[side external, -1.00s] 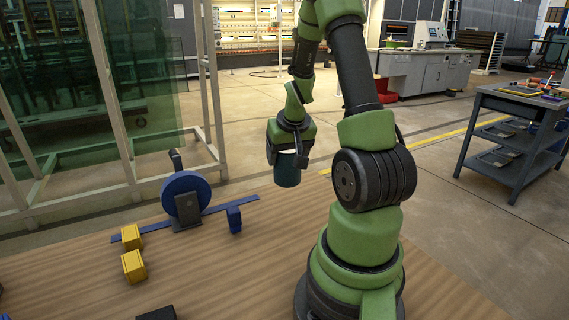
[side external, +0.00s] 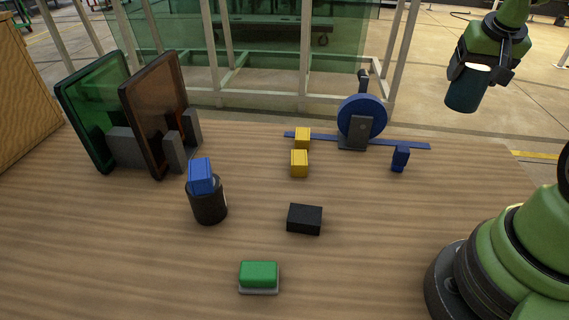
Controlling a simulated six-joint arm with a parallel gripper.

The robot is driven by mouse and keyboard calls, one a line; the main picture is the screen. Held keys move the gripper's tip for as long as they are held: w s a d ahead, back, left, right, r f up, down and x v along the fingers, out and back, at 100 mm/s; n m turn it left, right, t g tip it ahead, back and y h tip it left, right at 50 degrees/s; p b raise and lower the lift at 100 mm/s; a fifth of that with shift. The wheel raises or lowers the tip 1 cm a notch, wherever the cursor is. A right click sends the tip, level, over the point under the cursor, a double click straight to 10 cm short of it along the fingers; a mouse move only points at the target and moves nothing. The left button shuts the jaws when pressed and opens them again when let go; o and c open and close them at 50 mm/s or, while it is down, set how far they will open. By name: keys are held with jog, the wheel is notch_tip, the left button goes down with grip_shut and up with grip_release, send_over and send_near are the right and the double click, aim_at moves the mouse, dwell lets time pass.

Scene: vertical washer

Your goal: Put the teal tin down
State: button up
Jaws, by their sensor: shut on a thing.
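The teal tin (side external: 465,92) is a short dark teal cylinder with a pale, bright top. It is in the upper right of the side view, held up in the air. My gripper (side external: 483,70) points down with its fingers around the tin's upper part and is shut on it. The tin hangs clear of the wooden table (side external: 370,270), near its far right edge in the picture. I cannot tell from this view whether it is over the tabletop or beyond it.
A blue wheel on a stand (side external: 361,118) has a blue bar, with two yellow blocks (side external: 300,163) and a blue block (side external: 400,158) near it. A black block (side external: 304,219), a green block (side external: 259,275), a dark cup (side external: 208,203) holding a blue block, and upright panels (side external: 155,110) stand leftward.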

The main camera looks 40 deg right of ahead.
jog(key=w+a+n+y, duration=0.1)
jog(key=w+a+n, duration=0.1)
jog(key=w+a, duration=0.65)
jog(key=w+a+n, duration=0.2)
jog(key=w+a, duration=0.4)
jog(key=w, duration=0.5)
jog(key=w+a+n+t, duration=0.1)
jog(key=w+a, duration=0.2)
jog(key=a, duration=0.7)
jog(key=w+a+n, duration=0.1)
jog(key=w+a, duration=0.2)
jog(key=a, duration=0.7)
jog(key=shift+y, duration=0.4)
notch_tip(320, 180, down, 15)
jog(key=shift+s+a+f, duration=0.15)
